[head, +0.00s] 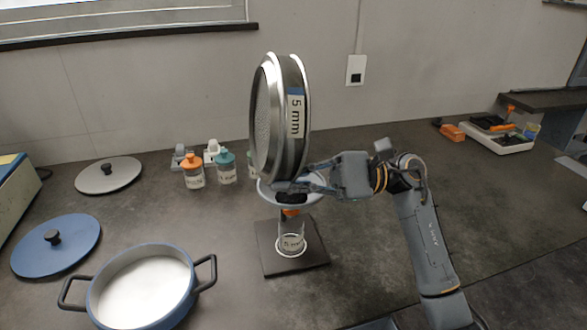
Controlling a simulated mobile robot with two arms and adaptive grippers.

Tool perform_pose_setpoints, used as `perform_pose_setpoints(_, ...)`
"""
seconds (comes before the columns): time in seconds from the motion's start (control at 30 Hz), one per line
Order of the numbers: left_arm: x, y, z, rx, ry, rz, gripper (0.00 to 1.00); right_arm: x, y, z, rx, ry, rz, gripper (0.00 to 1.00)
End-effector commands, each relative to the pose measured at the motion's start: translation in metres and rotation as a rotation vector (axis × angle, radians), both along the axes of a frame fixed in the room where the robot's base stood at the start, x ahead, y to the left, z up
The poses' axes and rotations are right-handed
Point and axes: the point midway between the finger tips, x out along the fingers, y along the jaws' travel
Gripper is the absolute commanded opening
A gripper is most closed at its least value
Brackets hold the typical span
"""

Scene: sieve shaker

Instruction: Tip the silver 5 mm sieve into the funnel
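The silver 5 mm sieve (296,150) is in the head view, held up on its edge above the funnel. Its perforated mesh (263,120) faces left and its "5 mm" label faces the camera. My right gripper (292,188) is shut on the sieve's lower rim, coming from the right. The white funnel (312,196) is behind and below the sieve, partly hidden by it and by the gripper. Under the funnel a glass jar (291,240) with a label stands on a dark stand base (315,257). My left gripper is out of view.
A blue pan (92,302) with white contents stands front left. A blue lid (75,258) and a grey lid (125,180) lie on the counter. Orange-capped (194,177) and teal-capped (227,173) bottles stand at the back. A tray (500,140) is far right.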

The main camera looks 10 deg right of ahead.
Motion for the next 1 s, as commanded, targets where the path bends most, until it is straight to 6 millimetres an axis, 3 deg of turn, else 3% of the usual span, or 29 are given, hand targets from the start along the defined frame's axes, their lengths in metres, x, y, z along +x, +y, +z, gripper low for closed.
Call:
perform_pose_setpoints(0.17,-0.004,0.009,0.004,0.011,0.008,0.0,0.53,0.001,0.002,0.001,-0.221,-0.017,-0.01,0.0)
perform_pose_setpoints(0.47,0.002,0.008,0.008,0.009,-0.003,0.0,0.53,0.001,0.002,0.004,-0.255,-0.017,-0.011,0.0)
perform_pose_setpoints(0.73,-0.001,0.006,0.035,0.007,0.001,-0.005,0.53,0.001,0.009,0.019,-0.574,-0.039,-0.017,0.0)
perform_pose_setpoints(1.0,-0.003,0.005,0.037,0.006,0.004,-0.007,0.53,0.001,0.011,0.013,-0.65,-0.036,-0.017,0.0)
